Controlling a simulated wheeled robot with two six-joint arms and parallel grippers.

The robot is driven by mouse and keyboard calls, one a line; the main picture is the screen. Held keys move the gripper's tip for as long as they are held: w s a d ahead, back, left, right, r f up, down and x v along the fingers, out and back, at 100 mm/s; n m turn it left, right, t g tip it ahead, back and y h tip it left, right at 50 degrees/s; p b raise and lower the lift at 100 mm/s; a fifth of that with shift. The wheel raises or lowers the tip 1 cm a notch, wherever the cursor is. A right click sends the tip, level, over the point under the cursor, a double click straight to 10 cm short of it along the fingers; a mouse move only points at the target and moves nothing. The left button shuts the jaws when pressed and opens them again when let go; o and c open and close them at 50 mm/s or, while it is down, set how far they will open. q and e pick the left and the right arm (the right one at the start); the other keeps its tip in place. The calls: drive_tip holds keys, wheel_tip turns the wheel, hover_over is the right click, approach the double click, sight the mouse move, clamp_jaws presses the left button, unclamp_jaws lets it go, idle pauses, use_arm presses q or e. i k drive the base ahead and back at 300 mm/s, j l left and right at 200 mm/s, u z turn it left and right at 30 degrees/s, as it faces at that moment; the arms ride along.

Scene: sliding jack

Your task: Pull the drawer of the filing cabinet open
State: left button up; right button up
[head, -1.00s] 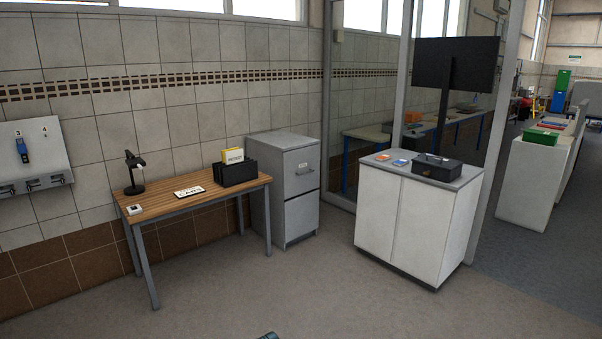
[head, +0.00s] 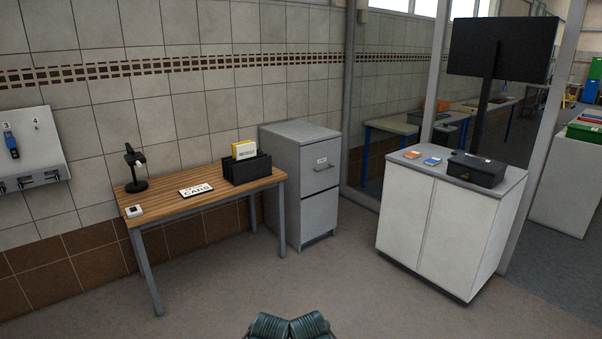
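The grey filing cabinet (head: 290,203) stands against the tiled wall, between the wooden desk and the white counter. Its upper drawer (head: 320,165) has a label and a bar handle (head: 324,167) on the front. The drawer looks shut, flush with the lower drawer front (head: 319,213). Two dark green rounded parts of my own body show at the bottom middle, well short of the cabinet. I cannot make out gripper fingers in this view.
A wooden desk (head: 165,205) with a lamp (head: 135,168) and a black file holder (head: 247,169) stands left of the cabinet. A white counter (head: 440,222) with a black box (head: 476,168) stands to the right. The floor (head: 260,290) in front of the cabinet is clear.

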sight(320, 161)
drive_tip(key=i+j+z, duration=0.1)
drive_tip(key=i, duration=2.1)
drive_tip(key=i+j+z, duration=0.15)
drive_tip(key=i+z, duration=0.25)
drive_tip(key=i, duration=0.15)
drive_tip(key=i+j+z, duration=0.4)
drive_tip(key=i, duration=0.2)
drive_tip(key=i+j+z, duration=0.75)
drive_tip(key=i+j, duration=0.15)
drive_tip(key=j, duration=0.15)
